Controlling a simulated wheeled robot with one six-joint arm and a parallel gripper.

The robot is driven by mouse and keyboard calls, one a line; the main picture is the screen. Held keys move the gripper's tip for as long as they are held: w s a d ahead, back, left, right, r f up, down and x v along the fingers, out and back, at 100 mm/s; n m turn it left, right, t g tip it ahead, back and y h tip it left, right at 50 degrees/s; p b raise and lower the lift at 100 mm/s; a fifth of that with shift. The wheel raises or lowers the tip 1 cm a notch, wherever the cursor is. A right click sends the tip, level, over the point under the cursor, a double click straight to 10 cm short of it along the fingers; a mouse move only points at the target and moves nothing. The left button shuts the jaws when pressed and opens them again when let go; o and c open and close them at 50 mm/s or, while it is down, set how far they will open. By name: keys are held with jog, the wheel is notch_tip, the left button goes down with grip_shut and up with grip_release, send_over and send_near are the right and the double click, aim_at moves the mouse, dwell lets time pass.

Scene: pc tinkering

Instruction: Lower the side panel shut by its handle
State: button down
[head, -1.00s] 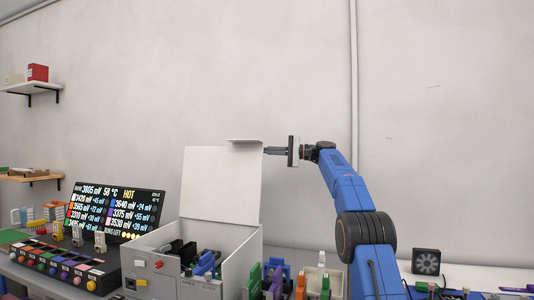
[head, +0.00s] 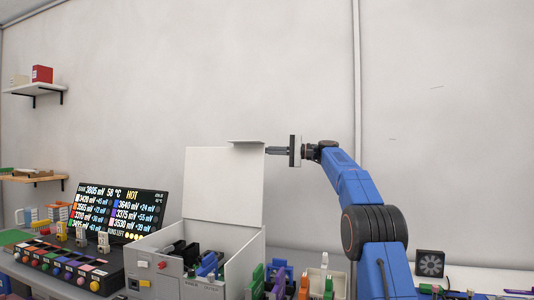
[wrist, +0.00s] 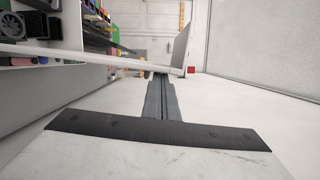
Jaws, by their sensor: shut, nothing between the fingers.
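The side panel (head: 222,186) is a flat white sheet standing upright, raised above the open white case (head: 160,262). Its handle (head: 247,142) is a thin grey lip along the top edge. In the wrist view the panel (wrist: 85,57) shows nearly edge-on, with the grey handle plate (wrist: 180,46) at its right end. My gripper (head: 267,151) is at the panel's upper right edge, just below the handle's height. Its fingers (wrist: 160,78) are shut and empty, with tips close to the panel edge. I cannot tell whether they touch it.
A lit readout screen (head: 118,212) and a row of coloured knobs (head: 62,266) stand left of the case. Coloured parts (head: 285,278) crowd the bench to its right. A small black fan (head: 430,263) stands farther right.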

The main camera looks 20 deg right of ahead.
jog(key=s+a+f+n+h, duration=0.1)
jog(key=s+a+f+n, duration=0.25)
jog(key=s+a, duration=0.5)
jog(key=s+a+f+n+h, duration=0.15)
jog(key=s+a+n, duration=0.4)
jog(key=s, duration=0.55)
jog(key=s+a+f+n, duration=0.2)
jog(key=s+f, duration=0.1)
jog(key=f, duration=0.4)
jog(key=s+a+f+n+t+h, duration=0.1)
jog(key=s+a+f+n, duration=0.1)
jog(key=f, duration=0.6)
jog(key=s+a+f+n+t+h, duration=0.1)
jog(key=s+a+f+n, duration=0.1)
jog(key=s+f, duration=0.3)
jog(key=shift+s+a+f+n, duration=0.15)
jog(key=shift+a+f, duration=0.25)
jog(key=shift+f, duration=0.2)
jog(key=shift+w+a+f+n, duration=0.15)
jog(key=shift+a+f, duration=0.2)
jog(key=shift+f, duration=0.2)
jog(key=shift+s+f, duration=0.15)
jog(key=shift+f, duration=0.35)
jog(key=shift+r, duration=0.15)
